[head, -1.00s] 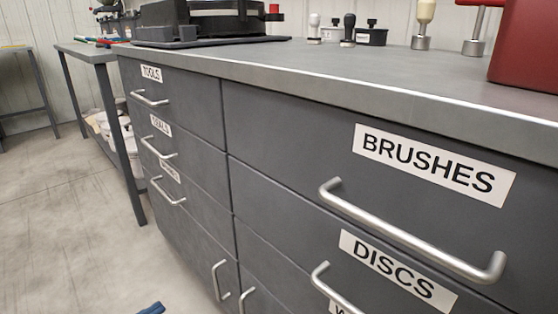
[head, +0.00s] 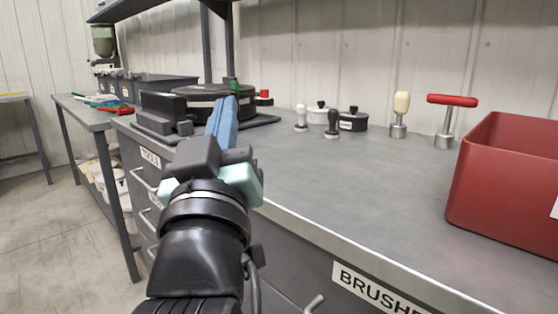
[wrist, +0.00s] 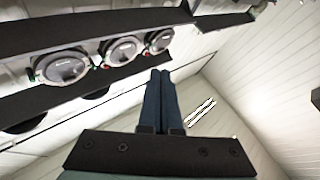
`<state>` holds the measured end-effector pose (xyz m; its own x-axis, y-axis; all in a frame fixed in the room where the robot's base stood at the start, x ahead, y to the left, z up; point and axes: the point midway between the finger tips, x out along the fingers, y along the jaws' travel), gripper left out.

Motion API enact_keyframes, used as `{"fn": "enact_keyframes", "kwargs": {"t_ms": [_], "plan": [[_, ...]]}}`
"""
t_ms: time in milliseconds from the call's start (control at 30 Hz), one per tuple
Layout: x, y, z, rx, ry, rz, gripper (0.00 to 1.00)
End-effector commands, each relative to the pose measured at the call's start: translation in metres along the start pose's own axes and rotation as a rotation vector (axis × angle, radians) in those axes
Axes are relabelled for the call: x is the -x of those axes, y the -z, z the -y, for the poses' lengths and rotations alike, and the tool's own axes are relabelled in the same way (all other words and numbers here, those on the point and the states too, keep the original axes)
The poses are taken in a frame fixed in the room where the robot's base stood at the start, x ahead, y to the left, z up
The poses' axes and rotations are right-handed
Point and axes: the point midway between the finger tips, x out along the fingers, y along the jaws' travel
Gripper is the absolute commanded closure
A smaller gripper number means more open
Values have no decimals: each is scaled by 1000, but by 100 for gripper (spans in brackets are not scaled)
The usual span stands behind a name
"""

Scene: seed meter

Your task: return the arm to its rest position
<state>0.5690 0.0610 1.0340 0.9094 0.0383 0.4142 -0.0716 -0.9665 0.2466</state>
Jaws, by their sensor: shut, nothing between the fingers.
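My gripper (head: 224,110) is in the head view, raised in front of the left part of the grey counter (head: 330,195). Its blue fingers point up and away, in front of the black round machine. In the wrist view my gripper (wrist: 160,75) has its two dark fingers side by side, closed, with nothing between them. It points up toward the ceiling and a dark shelf (wrist: 100,32). The gripper and wrist hide part of the counter edge and the drawer fronts.
A red bin (head: 510,180) stands at the right of the counter. A red-handled tool (head: 446,125), a cream-handled tool (head: 399,115), a black stamp (head: 332,125) and small pots stand at the back. The black machine (head: 210,102) is behind my gripper. The counter's middle is clear.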

Motion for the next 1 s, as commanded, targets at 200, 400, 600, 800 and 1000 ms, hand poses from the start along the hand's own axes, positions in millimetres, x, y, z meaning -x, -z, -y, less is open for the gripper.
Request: {"fn": "enact_keyframes", "kwargs": {"t_ms": [200,400,600,800,1000], "plan": [[63,134,-96,-225,-91,-349,100],[42,204,-116,-249,-87,-382,100],[16,256,-130,-247,-87,-380,100],[-9,309,-145,-246,-86,-378,100],[-34,362,-160,-246,-86,-378,100]]}}
